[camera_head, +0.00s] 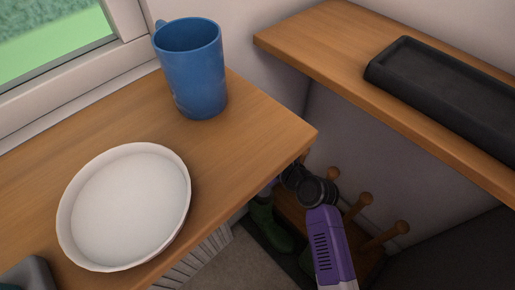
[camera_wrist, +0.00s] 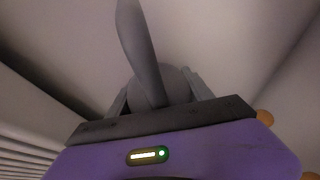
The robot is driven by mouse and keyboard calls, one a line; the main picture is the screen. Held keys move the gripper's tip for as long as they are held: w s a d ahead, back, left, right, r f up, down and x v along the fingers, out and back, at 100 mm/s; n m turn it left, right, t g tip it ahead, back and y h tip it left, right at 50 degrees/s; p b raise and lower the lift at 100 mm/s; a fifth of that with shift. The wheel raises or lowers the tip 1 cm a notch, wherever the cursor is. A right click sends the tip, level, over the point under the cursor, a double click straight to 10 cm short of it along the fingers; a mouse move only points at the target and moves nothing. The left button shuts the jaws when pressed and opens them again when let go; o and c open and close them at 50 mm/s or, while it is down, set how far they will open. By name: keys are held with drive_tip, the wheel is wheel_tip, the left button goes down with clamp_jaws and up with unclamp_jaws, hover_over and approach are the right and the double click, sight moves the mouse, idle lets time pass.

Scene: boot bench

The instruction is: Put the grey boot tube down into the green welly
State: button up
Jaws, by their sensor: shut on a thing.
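The green welly (camera_head: 270,228) stands low down beyond the wooden top's edge in the head view. Its upper part is partly hidden by that edge and my arm. The grey boot tube (camera_wrist: 140,45) shows in the wrist view, reaching up and away from between the fingers. My gripper (camera_wrist: 160,88) is shut on it, with one grey finger at each side. The tube's far end runs out at the top of the wrist view. In the head view, the tube is not clearly visible and my gripper is mostly hidden behind the wooden top's corner. The welly is not visible in the wrist view.
A blue mug (camera_head: 193,70) and a white dish (camera_head: 125,205) stand on the wooden top (camera_head: 240,135). A black tray (camera_head: 445,95) lies on the right shelf (camera_head: 320,40). Wooden pegs (camera_head: 388,236) stand close to my arm. A white slatted radiator (camera_head: 195,262) is below.

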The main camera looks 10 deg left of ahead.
drive_tip(key=shift+p, duration=0.45)
idle(0.5)
drive_tip(key=shift+f+b, duration=8.35)
drive_tip(key=shift+f, duration=3.3)
drive_tip(key=o, duration=1.4)
drive_tip(key=shift+r, duration=0.1)
wheel_tip(320, 180, up, 9)
drive_tip(key=p, duration=0.9)
drive_tip(key=shift+p, duration=0.35)
